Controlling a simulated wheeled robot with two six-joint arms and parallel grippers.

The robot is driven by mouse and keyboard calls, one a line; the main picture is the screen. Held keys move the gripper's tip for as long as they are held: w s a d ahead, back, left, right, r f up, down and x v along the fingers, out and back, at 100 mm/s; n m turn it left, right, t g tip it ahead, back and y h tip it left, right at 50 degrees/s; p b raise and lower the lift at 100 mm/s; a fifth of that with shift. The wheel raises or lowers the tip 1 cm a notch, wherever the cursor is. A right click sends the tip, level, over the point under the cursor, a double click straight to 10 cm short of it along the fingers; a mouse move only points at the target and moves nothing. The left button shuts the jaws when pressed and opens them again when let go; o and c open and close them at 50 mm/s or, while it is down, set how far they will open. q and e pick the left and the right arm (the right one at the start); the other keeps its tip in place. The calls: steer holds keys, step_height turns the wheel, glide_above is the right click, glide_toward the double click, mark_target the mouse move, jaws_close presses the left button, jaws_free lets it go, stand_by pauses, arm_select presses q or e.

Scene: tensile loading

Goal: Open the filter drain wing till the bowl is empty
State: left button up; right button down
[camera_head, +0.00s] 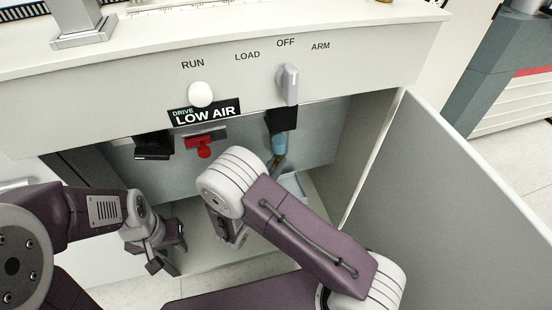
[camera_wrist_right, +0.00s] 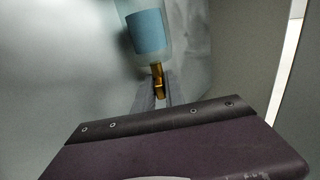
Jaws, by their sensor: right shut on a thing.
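The filter bowl (camera_head: 279,144) hangs under a black filter head (camera_head: 281,119) inside the open cabinet. It is clear with blue liquid in it, and the liquid also fills much of the bowl in the right wrist view (camera_wrist_right: 147,32). The brass drain (camera_wrist_right: 157,72) sticks out below the bowl. My right gripper (camera_wrist_right: 158,92) is shut on the brass drain wing, just under the bowl. In the head view my right arm hides most of that gripper. My left gripper (camera_head: 167,252) is open and empty, low at the cabinet's left front, away from the filter.
A pale tray (camera_head: 295,184) stands on the cabinet floor below the filter. A red valve handle (camera_head: 204,150) and a black part (camera_head: 153,147) are left of the bowl. The open door (camera_head: 455,190) bounds the right side. A lever knob (camera_head: 289,84) sits on the panel above.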

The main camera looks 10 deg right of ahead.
steer(key=n+t+y, duration=0.1)
steer(key=n+y+p, duration=0.1)
steer(key=shift+s+d+r+t+y, duration=0.1)
steer(key=shift+d+t+y, duration=0.1)
steer(key=shift+t+y, duration=0.15)
steer(key=shift+n+t+y+p, duration=0.55)
steer(key=shift+n+y, duration=0.05)
steer(key=shift+y, duration=0.45)
steer(key=c, duration=1.5)
jaws_free()
steer(key=shift+a, duration=0.1)
